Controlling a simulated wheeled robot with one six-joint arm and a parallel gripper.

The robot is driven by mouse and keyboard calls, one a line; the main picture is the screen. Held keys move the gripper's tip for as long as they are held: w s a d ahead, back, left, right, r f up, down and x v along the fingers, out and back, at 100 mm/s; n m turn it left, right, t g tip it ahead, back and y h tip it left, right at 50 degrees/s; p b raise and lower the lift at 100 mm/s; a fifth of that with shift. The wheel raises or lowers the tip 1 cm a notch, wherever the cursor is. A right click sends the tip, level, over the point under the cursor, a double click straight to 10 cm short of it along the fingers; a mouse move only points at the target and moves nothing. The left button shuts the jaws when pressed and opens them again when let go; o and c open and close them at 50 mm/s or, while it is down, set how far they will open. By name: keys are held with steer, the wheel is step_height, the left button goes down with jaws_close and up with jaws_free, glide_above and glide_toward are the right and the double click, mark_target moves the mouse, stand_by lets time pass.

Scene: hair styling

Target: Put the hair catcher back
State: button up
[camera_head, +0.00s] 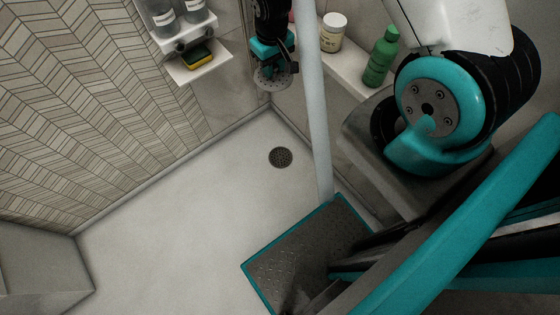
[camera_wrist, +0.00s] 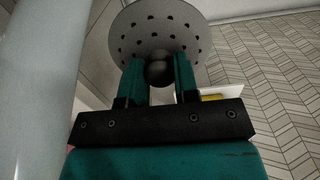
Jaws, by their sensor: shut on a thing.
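The hair catcher is a round grey disc with small holes and a dark knob. In the wrist view the hair catcher (camera_wrist: 150,25) fills the top middle. My gripper (camera_wrist: 159,70) is shut on its knob, one teal finger on each side. In the head view my gripper (camera_head: 272,62) hangs at the top middle with the hair catcher (camera_head: 271,79) below it, apart from the floor. The dark round floor drain (camera_head: 280,157) lies below in the head view, nearer the camera and slightly right of the catcher.
A wall shelf (camera_head: 200,70) with a yellow-green sponge (camera_head: 199,59) and bottles is left of my gripper. A ledge (camera_head: 343,70) on the right holds a white jar (camera_head: 333,32) and green bottle (camera_head: 381,58). The pale floor (camera_head: 190,210) is clear. A pale pole (camera_head: 315,110) stands right of the drain.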

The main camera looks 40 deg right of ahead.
steer(key=w+d+f+b, duration=0.2)
steer(key=f+b, duration=1.8)
steer(key=f, duration=0.5)
steer(key=w+d+f+b, duration=0.3)
steer(key=f+b, duration=1.7)
steer(key=f, duration=0.5)
steer(key=w+d+f+b, duration=0.3)
steer(key=f+b, duration=1.7)
steer(key=f, duration=0.5)
steer(key=shift+f, duration=0.2)
steer(key=o, duration=0.8)
